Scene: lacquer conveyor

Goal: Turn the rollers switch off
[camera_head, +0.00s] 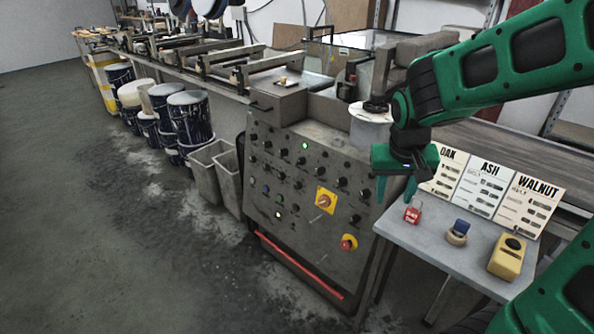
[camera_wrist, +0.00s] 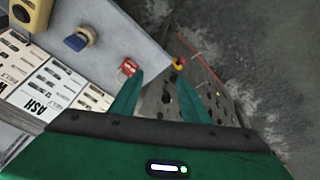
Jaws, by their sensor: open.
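The grey control panel (camera_head: 290,170) stands in the middle of the head view, with several dark knobs and lit buttons. A lever switch on a yellow plate (camera_head: 325,200) and a red knob on a yellow base (camera_head: 348,243) sit on its right half. I cannot read which switch is the rollers one. In the wrist view the panel (camera_wrist: 205,100) shows beyond the fingers, seen steeply and small. My gripper (camera_head: 397,188) is open and empty, right of the panel, above the side table's near left corner. Its fingers (camera_wrist: 158,95) point toward the panel area in the wrist view.
OAK, ASH and WALNUT cards (camera_head: 483,185) stand behind. Grey bins (camera_head: 203,168) and paint buckets stand left; floor in front is clear.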

